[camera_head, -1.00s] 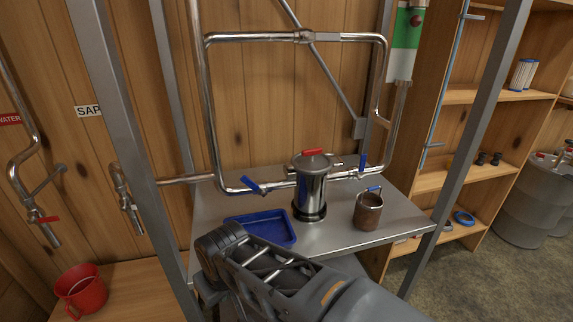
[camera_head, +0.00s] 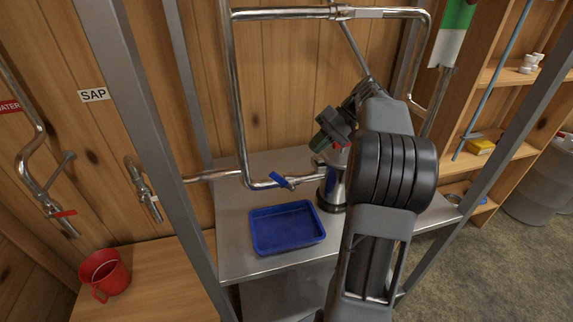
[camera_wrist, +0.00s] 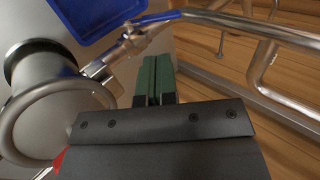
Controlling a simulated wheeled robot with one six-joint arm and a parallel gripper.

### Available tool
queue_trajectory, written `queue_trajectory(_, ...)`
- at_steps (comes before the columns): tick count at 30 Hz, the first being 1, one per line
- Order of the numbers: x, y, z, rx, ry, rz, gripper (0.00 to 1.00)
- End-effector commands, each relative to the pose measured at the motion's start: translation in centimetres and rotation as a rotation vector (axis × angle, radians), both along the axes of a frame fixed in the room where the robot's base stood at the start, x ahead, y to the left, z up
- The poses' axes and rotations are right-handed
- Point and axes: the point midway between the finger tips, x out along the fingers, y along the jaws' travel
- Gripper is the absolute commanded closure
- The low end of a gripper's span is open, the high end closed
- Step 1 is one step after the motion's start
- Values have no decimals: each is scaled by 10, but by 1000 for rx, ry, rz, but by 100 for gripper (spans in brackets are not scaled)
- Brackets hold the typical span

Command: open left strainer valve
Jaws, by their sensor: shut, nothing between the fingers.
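The left strainer valve has a blue lever (camera_head: 281,181) on the steel pipe left of the strainer. The lever slants across the pipe in the head view. It also shows at the top of the wrist view (camera_wrist: 160,17). The steel strainer canister (camera_head: 330,190) stands on the metal table, its upper part mostly hidden by my arm. My gripper (camera_head: 320,143) is above and to the right of the lever, apart from it. In the wrist view its green fingers (camera_wrist: 155,78) are together and empty, with the valve body (camera_wrist: 132,42) just beyond their tips.
A blue tray (camera_head: 258,246) lies on the metal table (camera_head: 233,215) in front of the valve. Steel pipes (camera_head: 238,100) frame the space around the strainer. A grey post (camera_head: 150,130) stands to the left.

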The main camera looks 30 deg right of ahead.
Motion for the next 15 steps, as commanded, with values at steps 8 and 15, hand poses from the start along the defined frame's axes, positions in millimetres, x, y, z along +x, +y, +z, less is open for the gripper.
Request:
queue_trajectory(8, 4, -17, 3, 78, -45, 11, 100)
queue_trajectory(15, 11, 17, -24, 77, -45, 12, 100)
